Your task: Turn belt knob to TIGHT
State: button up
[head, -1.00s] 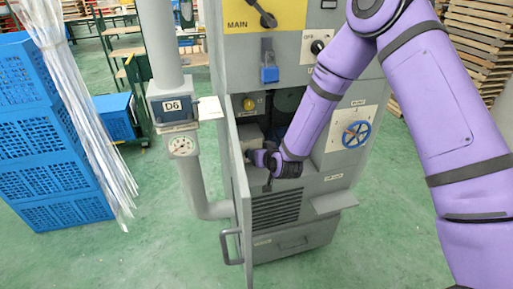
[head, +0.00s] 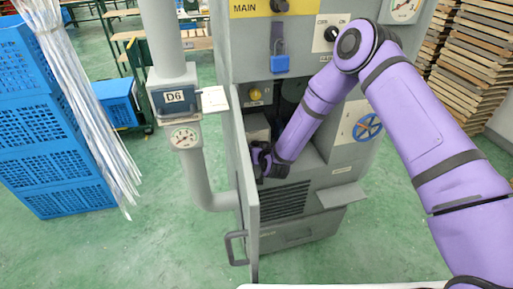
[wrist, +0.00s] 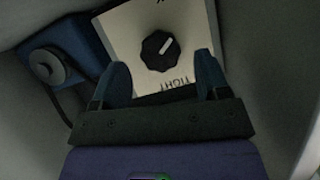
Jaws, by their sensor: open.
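The belt knob (wrist: 160,50) is a round black knob with a white pointer line, on a pale plate (wrist: 128,32) in the wrist view. The pointer slants toward the upper right of that view. The word TIGHT shows upside down on the plate below the knob. My gripper (wrist: 162,78) is open, with its dark blue fingertips to the lower left and lower right of the knob, apart from it. In the head view, my gripper (head: 262,160) is inside the open cabinet bay behind the grey door (head: 247,190). The knob cannot be made out in the head view.
A blue box with a round grey part (wrist: 50,65) is left of the plate. Pale walls close in both sides. In the head view are a yellow knob (head: 254,93), blue padlock (head: 280,60), blue handwheel (head: 367,127), grey pipe (head: 198,165) and blue crates (head: 55,150).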

jog(key=shift+x, duration=1.45)
jog(key=c, duration=0.9)
jog(key=shift+c, duration=0.2)
